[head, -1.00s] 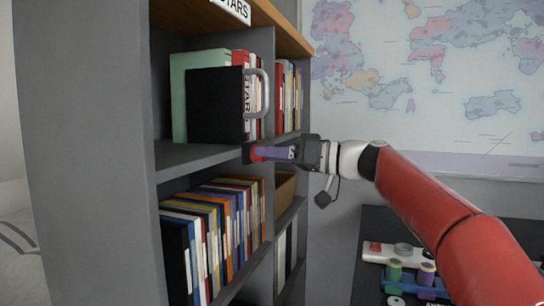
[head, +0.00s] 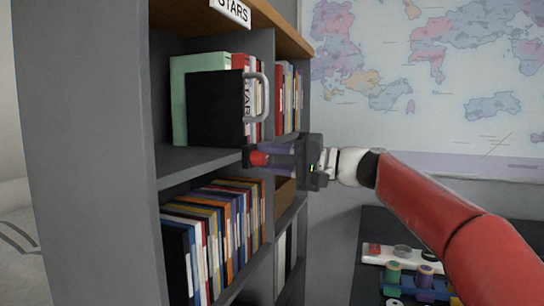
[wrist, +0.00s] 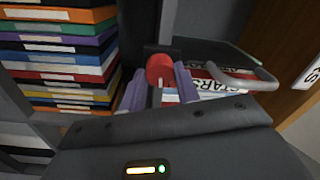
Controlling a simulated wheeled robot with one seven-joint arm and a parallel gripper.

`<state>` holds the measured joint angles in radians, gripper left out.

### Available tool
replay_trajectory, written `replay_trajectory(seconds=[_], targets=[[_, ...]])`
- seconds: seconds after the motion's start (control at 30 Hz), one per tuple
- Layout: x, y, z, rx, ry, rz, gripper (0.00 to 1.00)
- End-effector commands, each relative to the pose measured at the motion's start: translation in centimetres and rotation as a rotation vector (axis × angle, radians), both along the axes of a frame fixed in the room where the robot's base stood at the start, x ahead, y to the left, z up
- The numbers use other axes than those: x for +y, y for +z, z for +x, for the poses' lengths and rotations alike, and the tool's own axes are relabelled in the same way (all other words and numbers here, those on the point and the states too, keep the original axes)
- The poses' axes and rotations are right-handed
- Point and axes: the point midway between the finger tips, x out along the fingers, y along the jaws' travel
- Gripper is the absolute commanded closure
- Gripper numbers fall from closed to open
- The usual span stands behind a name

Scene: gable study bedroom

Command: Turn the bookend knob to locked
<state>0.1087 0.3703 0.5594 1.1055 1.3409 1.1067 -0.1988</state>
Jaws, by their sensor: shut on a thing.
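The bookend (head: 215,108) is a black upright panel with a grey handle (head: 262,98), standing on the shelf in front of books. The red knob (head: 259,159) sits on a dark mount at the shelf's front edge, below the handle. My gripper (head: 268,159) reaches it from the right, its purple fingers shut on the knob. In the wrist view the red knob (wrist: 160,68) lies between the two purple fingertips (wrist: 160,82). The handle also shows there (wrist: 243,78). I cannot read any lock marking or the knob's exact angle.
Coloured books (head: 225,225) fill the shelf below. A brown box (head: 285,193) stands in the right compartment. At lower right, a dark table (head: 375,225) carries spools (head: 425,275) and small parts. Open space lies in front of the wall map (head: 430,75).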

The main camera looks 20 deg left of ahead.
Motion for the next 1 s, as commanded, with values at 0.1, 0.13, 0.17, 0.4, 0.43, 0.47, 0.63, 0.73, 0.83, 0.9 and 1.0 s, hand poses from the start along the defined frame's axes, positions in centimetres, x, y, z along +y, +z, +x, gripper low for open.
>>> replay_trajectory(seconds=[0.1,0.13,0.17,0.4,0.43,0.47,0.63,0.73,0.83,0.9,1.0], targets=[[-0.02,0.03,0.02,0.063,-0.001,0.004,0.91],[-0.02,0.02,0.02,0.076,-0.001,0.005,0.91],[-0.02,0.01,0.03,0.089,-0.001,0.006,0.91],[-0.04,-0.02,0.04,0.150,-0.003,0.010,0.91],[-0.04,-0.03,0.04,0.154,-0.002,0.011,0.91],[-0.04,-0.04,0.04,0.157,-0.002,0.012,0.91],[-0.05,-0.06,0.05,0.165,-0.002,0.013,0.91],[-0.05,-0.07,0.05,0.165,-0.002,0.013,0.91],[-0.05,-0.07,0.05,0.165,-0.002,0.013,0.91],[-0.05,-0.08,0.05,0.165,-0.002,0.013,0.67],[-0.04,-0.07,0.04,0.164,-0.002,0.012,0.54]])
